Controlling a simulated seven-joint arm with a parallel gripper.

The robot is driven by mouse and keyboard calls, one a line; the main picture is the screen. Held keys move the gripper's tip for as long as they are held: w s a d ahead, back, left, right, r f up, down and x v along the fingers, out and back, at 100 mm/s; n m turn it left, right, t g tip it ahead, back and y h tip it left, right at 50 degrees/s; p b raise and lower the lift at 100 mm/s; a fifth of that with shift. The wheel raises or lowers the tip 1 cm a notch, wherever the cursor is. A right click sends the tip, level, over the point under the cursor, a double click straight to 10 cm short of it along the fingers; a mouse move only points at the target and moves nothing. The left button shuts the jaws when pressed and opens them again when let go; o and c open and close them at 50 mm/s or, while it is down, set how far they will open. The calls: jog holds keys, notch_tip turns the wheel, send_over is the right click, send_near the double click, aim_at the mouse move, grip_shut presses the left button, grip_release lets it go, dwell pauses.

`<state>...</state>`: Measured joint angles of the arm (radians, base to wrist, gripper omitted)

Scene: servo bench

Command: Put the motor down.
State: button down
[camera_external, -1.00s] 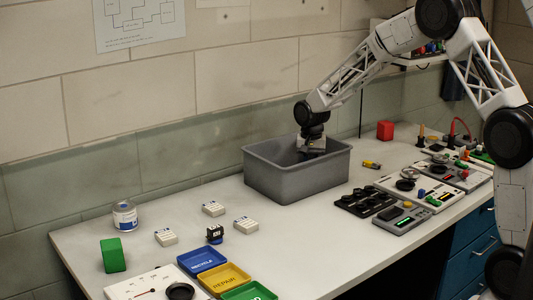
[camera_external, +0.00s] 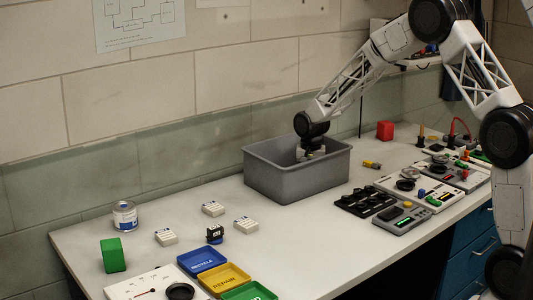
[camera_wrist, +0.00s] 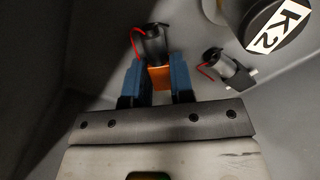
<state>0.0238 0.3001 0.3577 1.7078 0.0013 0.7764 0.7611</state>
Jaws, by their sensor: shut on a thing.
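My gripper (camera_wrist: 157,72) points down inside the grey bin (camera_external: 285,180), below its rim in the external view. In the wrist view its two blue fingers are shut on a motor (camera_wrist: 152,42), a dark body with a red wire and an orange part between the fingers. The bin's front wall hides the fingers and the motor in the external view. Whether the motor touches the bin floor, I cannot tell.
In the bin, a second motor (camera_wrist: 228,68) with a red wire lies right of my gripper. A dark round thing labelled K2 (camera_wrist: 274,28) stands beyond it. A red block (camera_external: 385,130) and electronic modules (camera_external: 402,218) are outside, to the right.

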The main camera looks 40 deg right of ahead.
jog(key=shift+f, duration=0.15)
jog(key=c, duration=1)
grip_release()
jog(key=shift+r, duration=0.2)
notch_tip(320, 180, up, 12)
